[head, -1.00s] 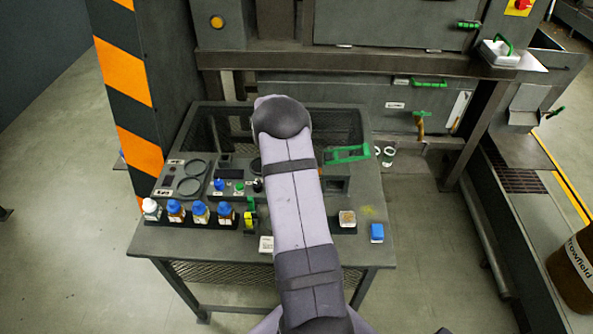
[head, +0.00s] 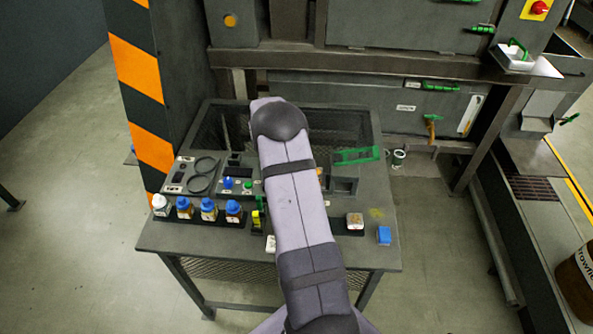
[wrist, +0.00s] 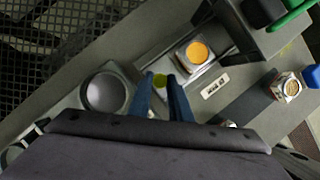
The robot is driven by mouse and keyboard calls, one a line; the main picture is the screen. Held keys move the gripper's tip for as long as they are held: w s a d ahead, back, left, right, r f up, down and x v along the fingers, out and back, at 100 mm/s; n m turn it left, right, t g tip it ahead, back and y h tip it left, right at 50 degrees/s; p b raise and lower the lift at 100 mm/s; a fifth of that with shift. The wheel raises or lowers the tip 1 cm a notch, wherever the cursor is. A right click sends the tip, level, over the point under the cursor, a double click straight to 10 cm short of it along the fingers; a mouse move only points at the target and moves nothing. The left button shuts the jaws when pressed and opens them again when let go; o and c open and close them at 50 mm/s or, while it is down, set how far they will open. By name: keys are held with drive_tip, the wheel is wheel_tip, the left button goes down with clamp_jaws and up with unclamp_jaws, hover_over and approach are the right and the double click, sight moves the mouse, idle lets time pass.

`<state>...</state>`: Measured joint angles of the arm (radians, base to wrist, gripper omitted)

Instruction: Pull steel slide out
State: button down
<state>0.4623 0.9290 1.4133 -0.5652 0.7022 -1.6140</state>
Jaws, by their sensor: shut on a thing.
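In the wrist view my gripper (wrist: 160,92) has its two blue fingers close together on a small yellow-green tab (wrist: 160,79). The tab sits at the near end of a grey steel channel; I take it for the slide's handle, but the fingers hide the joint. A square metal cup with an orange-yellow disc (wrist: 196,53) lies in that channel, just beyond and right of the fingertips. How far the slide stands out cannot be told. In the head view my arm covers the gripper and the slide.
A round grey dish (wrist: 104,92) is left of the fingers. A dark box with a green handle (head: 357,156) stands right of my arm. Several blue-capped bottles (head: 209,210) line the bench's (head: 200,250) front left. A square sample cup (head: 355,222) and blue block (head: 384,236) are at right.

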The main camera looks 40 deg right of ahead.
drive_tip(key=c, duration=1.6)
unclamp_jaws()
drive_tip(key=shift+w+a, duration=0.15)
drive_tip(key=shift+b+v, duration=0.7)
drive_tip(key=shift+v, duration=3.05)
drive_tip(key=s+a+r+m+y, duration=0.1)
drive_tip(key=s+a+r+m, duration=0.2)
drive_tip(key=a, duration=0.4)
drive_tip(key=s+a+r+m+y, duration=0.1)
drive_tip(key=s+a+m, duration=0.3)
drive_tip(key=a, duration=0.4)
drive_tip(key=s+a+m+y+p, duration=0.1)
drive_tip(key=s+a+m+y, duration=0.1)
drive_tip(key=s+a+m, duration=1.1)
drive_tip(key=s+f+b, duration=0.1)
drive_tip(key=f+b, duration=0.5)
drive_tip(key=s+f+n+b, duration=0.1)
drive_tip(key=f+b, duration=0.5)
drive_tip(key=s+a+f+n+b, duration=0.1)
drive_tip(key=f+b, duration=0.5)
drive_tip(key=shift+f, duration=0.15)
